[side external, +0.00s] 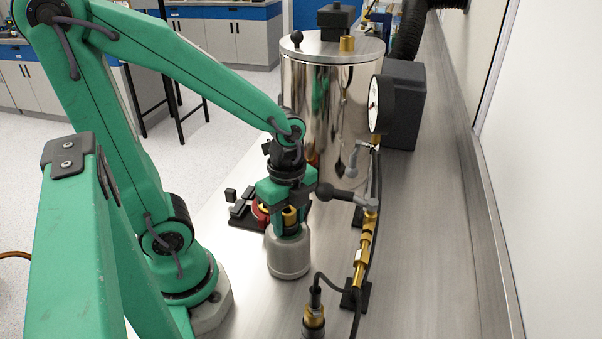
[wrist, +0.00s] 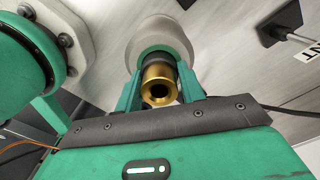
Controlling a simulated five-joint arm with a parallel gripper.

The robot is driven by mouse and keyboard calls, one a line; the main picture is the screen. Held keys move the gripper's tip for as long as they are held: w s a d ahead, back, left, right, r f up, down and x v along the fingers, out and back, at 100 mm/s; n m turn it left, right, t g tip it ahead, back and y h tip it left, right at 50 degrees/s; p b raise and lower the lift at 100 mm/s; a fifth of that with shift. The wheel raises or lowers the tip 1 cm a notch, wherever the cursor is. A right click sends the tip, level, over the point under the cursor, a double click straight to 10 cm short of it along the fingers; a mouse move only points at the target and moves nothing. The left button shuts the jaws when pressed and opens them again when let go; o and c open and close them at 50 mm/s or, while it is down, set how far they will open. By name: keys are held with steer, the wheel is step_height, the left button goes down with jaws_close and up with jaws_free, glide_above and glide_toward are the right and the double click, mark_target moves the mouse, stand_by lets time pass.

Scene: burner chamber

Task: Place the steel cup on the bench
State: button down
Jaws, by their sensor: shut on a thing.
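The only cup-like thing at my gripper is a grey metal canister (side external: 288,254) with rounded shoulders, which I take for the steel cup. In the wrist view its pale round body (wrist: 160,32) shows behind a green collar and a brass neck. My gripper (side external: 289,226) points down and is shut on the canister's neck, with a finger on each side in the wrist view (wrist: 160,78). The canister hangs upright, low over the steel bench (side external: 420,230). I cannot tell whether its base touches the bench.
A tall polished vessel (side external: 330,100) with a dial gauge (side external: 376,104) stands behind. A brass pipe line (side external: 362,253) with a lever runs close on the right. A brass hose fitting (side external: 314,319) stands in front. A black and red fixture (side external: 248,211) is behind left. The bench's right side is clear.

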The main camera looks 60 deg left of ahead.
steer(key=shift+f, duration=0.4)
steer(key=c, duration=0.9)
jaws_free()
steer(key=shift+o, duration=0.2)
step_height(320, 180, up, 12)
steer(key=shift+r, duration=0.2)
